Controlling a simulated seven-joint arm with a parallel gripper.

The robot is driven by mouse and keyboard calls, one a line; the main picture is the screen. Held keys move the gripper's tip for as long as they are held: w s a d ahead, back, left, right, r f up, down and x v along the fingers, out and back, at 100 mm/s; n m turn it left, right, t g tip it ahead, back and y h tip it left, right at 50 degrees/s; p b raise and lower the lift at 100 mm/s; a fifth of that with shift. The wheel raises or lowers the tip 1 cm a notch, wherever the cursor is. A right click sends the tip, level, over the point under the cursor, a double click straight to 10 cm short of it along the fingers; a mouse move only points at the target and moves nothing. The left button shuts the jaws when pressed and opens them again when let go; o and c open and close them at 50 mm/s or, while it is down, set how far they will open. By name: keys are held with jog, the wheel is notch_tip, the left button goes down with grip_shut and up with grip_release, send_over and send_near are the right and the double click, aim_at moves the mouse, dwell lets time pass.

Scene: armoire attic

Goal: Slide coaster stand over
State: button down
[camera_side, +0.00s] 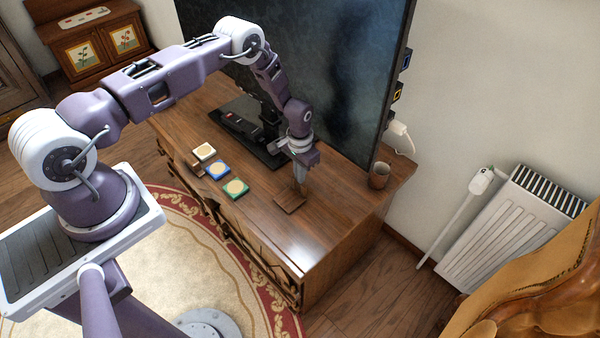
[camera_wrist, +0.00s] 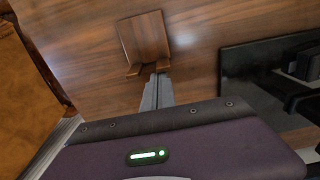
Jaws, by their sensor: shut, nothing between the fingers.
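The coaster stand (camera_side: 288,202) is a small brown wooden piece on the wooden cabinet top (camera_side: 330,205), near its front right. In the wrist view the stand (camera_wrist: 146,38) shows as a squarish wooden plate with two short feet or prongs toward my gripper. My gripper (camera_side: 301,186) is shut and points down beside the stand. In the wrist view my fingertips (camera_wrist: 160,70) are together at the stand's near edge, by its prongs; I cannot tell whether they touch it.
A large dark screen (camera_side: 300,70) stands behind on a black base (camera_side: 262,150). A brown cup (camera_side: 379,175) is at the cabinet's right end. The cabinet top between stand and cup is clear. A radiator (camera_side: 515,230) stands by the wall.

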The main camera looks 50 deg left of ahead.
jog(key=s, duration=0.9)
jog(key=shift+s, duration=0.2)
notch_tip(320, 180, up, 10)
jog(key=m+g+y, duration=0.2)
jog(key=m, duration=0.9)
send_near(288, 225)
jog(key=w+d+r, duration=0.2)
jog(key=d+r, duration=0.1)
jog(key=d, duration=0.1)
jog(key=x, duration=0.9)
jog(key=shift+w+a+f, duration=0.15)
jog(key=shift+f, duration=0.3)
jog(key=shift+s+a+r, duration=0.1)
jog(key=shift+s+a, duration=0.25)
jog(key=shift+a, duration=0.2)
jog(key=shift+s+a+r, duration=0.1)
jog(key=shift+s+a, duration=0.3)
jog(key=shift+a, duration=0.15)
jog(key=shift+s+a, duration=0.25)
jog(key=shift+a, duration=0.15)
jog(key=shift+a, duration=0.1)
